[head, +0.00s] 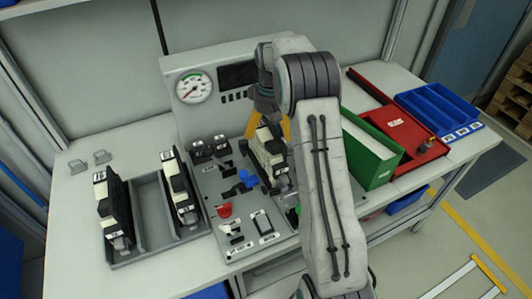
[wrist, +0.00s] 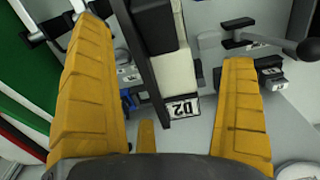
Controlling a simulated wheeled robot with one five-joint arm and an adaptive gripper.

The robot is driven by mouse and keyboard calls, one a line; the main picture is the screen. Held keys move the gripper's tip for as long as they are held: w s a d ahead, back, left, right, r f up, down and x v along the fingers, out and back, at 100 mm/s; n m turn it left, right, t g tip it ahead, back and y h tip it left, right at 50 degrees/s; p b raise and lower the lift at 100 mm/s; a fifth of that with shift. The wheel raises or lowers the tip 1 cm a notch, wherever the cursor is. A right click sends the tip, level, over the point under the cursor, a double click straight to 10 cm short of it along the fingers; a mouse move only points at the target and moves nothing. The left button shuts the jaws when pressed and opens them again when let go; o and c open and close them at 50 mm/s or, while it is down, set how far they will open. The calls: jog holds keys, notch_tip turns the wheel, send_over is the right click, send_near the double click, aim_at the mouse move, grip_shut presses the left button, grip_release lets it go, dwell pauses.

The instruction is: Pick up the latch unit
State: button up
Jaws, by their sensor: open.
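A cream-and-black latch unit (head: 268,152) stands on the grey control panel board, just below my gripper. In the wrist view the unit (wrist: 178,72) shows between my yellow fingers, with a small white label at its near end. My gripper (head: 268,128) is open, its fingers apart on either side of the unit; the wrist view shows the spread fingers (wrist: 185,100) with visible gaps to the unit. Two similar units, a left one (head: 115,212) and a right one (head: 180,188), stand in a grey tray at the left. My arm hides part of the board.
The grey tray (head: 151,215) has an empty middle bay. The board carries a red button (head: 224,211), a blue knob (head: 245,181) and black levers. A gauge (head: 194,87) stands behind. A green box (head: 370,150), red tray (head: 397,128) and blue bins (head: 438,108) lie right.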

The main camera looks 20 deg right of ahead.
jog(key=shift+d+f+p, duration=0.15)
jog(key=shift+f+p, duration=0.55)
jog(key=shift+f, duration=2.25)
jog(key=shift+c, duration=0.2)
jog(key=shift+r, duration=0.1)
jog(key=c, duration=1.3)
